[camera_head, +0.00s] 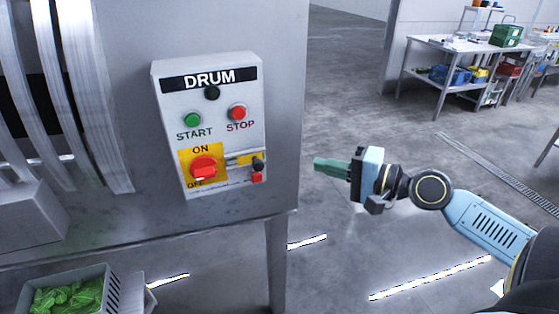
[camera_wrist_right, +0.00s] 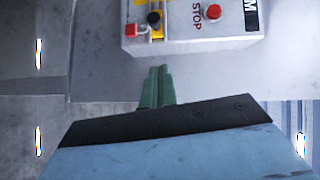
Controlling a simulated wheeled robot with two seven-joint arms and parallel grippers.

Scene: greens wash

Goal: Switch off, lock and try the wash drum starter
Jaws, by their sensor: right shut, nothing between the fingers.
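The drum starter box (camera_head: 221,84) is a grey panel labelled DRUM on the metal machine side. It has a green START button (camera_head: 193,120), a red STOP button (camera_head: 238,112) and a dark round lamp (camera_head: 211,93). The red rotary switch (camera_head: 204,167) sits on a yellow plate marked ON and OFF; its exact setting is hard to read. A small black and red item (camera_head: 257,165) hangs at the box's lower right, and also shows in the right wrist view (camera_wrist_right: 154,19). My right gripper (camera_head: 318,163) is shut and empty, to the right of the box and apart from it. My left gripper is not in view.
A crate (camera_head: 117,289) of green leaves stands at lower left below the machine. A machine leg (camera_head: 276,262) stands below the panel's right edge. A workbench (camera_head: 450,47) with several bins is at the back right. The floor between is clear.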

